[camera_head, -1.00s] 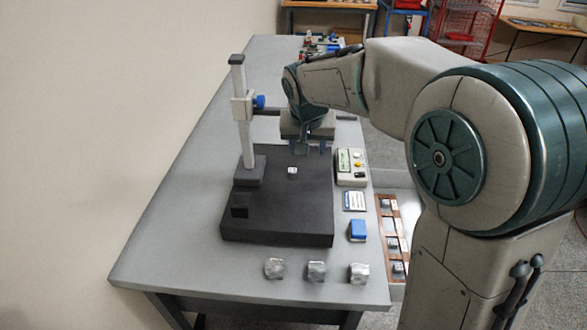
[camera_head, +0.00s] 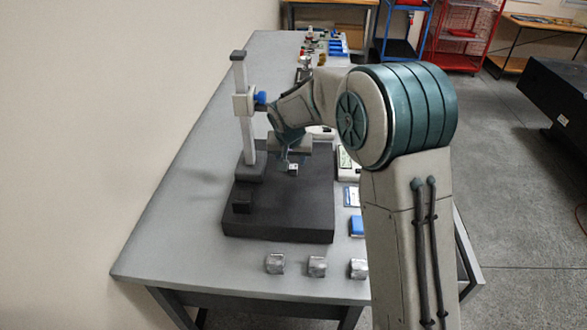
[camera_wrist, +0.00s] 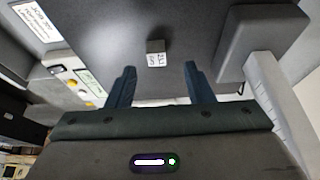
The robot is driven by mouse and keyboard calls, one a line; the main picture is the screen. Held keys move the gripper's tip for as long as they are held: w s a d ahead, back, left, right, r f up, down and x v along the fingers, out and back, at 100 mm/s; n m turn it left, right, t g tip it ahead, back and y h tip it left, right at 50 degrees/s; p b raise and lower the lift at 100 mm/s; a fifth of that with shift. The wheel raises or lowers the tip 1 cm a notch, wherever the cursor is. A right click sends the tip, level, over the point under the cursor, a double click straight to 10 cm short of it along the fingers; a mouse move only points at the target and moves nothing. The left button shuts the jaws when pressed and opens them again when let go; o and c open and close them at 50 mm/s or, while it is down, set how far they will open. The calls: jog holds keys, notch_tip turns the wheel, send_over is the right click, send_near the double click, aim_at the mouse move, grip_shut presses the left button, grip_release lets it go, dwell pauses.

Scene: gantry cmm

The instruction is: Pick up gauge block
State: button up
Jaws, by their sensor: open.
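The gauge block (camera_head: 293,168) is a small grey cube with a pale marked face. It sits on the dark surface plate (camera_head: 280,217). In the wrist view the gauge block (camera_wrist: 156,52) lies just beyond the fingertips, roughly centred between them, with dark markings on its pale face. My gripper (camera_head: 288,160) is over the plate close by the block. In the wrist view its two dark fingers (camera_wrist: 159,68) are spread apart with nothing between them. The wrist view shows no contact with the block; its exact height above the plate cannot be told.
A stand with a white upright column (camera_head: 246,125) and a blue knob (camera_head: 260,98) rises left of my gripper. A small dark block (camera_head: 242,201) sits at the plate's left. Several metallic cubes (camera_head: 317,267) line the table's front edge. A blue box (camera_head: 356,226) is right of the plate.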

aim_at(294, 167)
jog(key=shift+d+p+x, duration=0.2)
jog(key=shift+p+x, duration=0.3)
jog(key=shift+x, duration=1.8)
jog(key=shift+s, duration=0.15)
grip_shut()
jog(key=shift+r, duration=0.15)
